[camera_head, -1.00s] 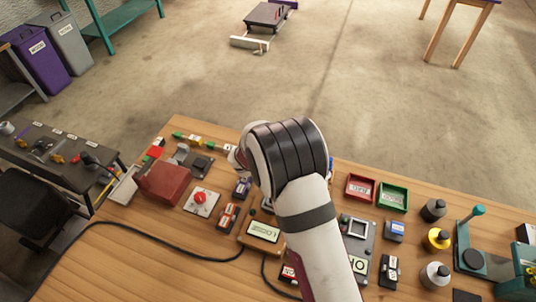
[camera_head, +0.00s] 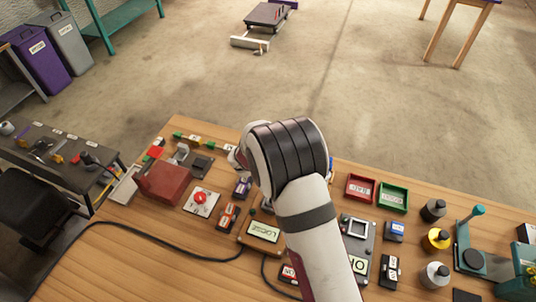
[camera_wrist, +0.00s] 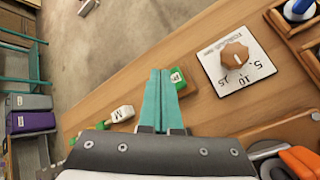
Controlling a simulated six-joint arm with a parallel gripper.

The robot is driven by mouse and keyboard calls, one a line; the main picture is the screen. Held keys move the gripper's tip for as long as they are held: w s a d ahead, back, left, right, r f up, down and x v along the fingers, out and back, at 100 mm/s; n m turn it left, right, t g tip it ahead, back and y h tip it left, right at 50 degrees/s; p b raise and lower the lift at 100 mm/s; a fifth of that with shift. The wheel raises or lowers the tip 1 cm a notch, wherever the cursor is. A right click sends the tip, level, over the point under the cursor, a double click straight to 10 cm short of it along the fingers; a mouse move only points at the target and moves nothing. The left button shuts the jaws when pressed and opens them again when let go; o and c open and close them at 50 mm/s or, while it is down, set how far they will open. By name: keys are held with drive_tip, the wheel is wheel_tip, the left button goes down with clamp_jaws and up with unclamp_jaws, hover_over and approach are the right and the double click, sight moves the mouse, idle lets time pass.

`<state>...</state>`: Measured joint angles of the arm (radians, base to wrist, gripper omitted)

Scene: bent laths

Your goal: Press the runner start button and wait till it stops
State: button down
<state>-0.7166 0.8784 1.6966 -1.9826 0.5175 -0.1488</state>
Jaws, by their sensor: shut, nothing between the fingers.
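In the wrist view my gripper (camera_wrist: 160,73) has its two teal fingers closed together and empty. The fingertips overlap a small green block with a white label (camera_wrist: 177,77) in the picture; I cannot tell whether they touch it. No label that I can read names the runner start button. In the head view a red round button (camera_head: 200,198) sits on a pale plate left of my arm. My arm hides the fingers and the bench under them in that view.
A brown dial (camera_wrist: 235,55) on a white scale plate lies right of the fingers. A labelled white piece (camera_wrist: 122,113) lies at left. In the head view a lit display (camera_head: 263,231), a red tray (camera_head: 360,188) and a green tray (camera_head: 393,196) crowd the bench. Bare wood shows at the front left.

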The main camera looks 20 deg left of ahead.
drive_tip(key=shift+f, duration=0.1)
idle(0.3)
drive_tip(key=shift+f, duration=0.35)
